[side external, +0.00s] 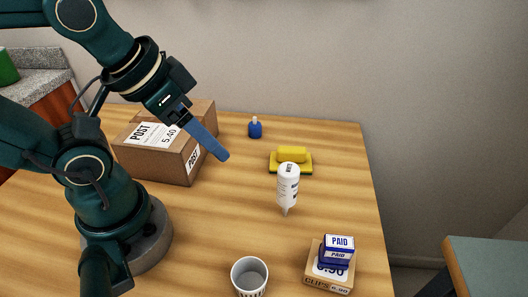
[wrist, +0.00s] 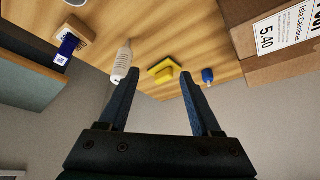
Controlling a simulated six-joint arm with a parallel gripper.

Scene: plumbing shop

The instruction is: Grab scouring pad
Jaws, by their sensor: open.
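The scouring pad (side external: 291,160) is yellow with a dark green underside and a raised yellow grip on top. It lies on the wooden table toward the back, behind a white bottle. In the wrist view the scouring pad (wrist: 163,73) shows beyond and between my two fingers. My gripper (side external: 222,155) is in the air to the left of the pad, apart from it, with blue fingers pointing down and right. In the wrist view my gripper (wrist: 160,80) has its fingers spread with nothing between them.
A small blue bottle (side external: 255,128) is behind left. A cardboard box (side external: 170,160) is left, close to my gripper. A cup (side external: 250,275) and stacked small boxes (side external: 330,270) are at the front. Table right of the pad is clear.

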